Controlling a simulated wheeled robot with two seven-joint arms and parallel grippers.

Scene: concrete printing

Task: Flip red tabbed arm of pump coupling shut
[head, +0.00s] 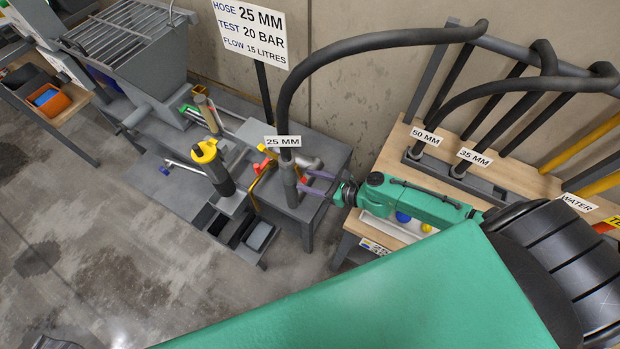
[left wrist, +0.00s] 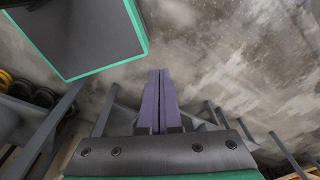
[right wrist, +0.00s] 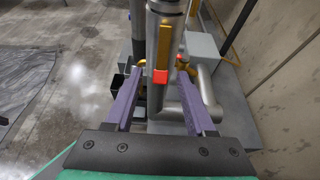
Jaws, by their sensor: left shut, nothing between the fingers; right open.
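The pump coupling (head: 289,185) is a grey upright fitting on the pump outlet, with the black hose (head: 283,95) coming down into its top. In the right wrist view a yellow arm (right wrist: 164,48) with a red tab (right wrist: 160,77) lies along the front of the metal coupling (right wrist: 176,18). My left gripper (left wrist: 159,74) is shut and empty over bare floor.
A second yellow-and-red part (right wrist: 181,62) and a bent grey pipe (right wrist: 206,92) are behind the right finger. A black-and-yellow cylinder (head: 213,165) stands left of the coupling. A wooden bench (head: 391,158) with hoses is at the right. Concrete floor (head: 90,230) is clear at left.

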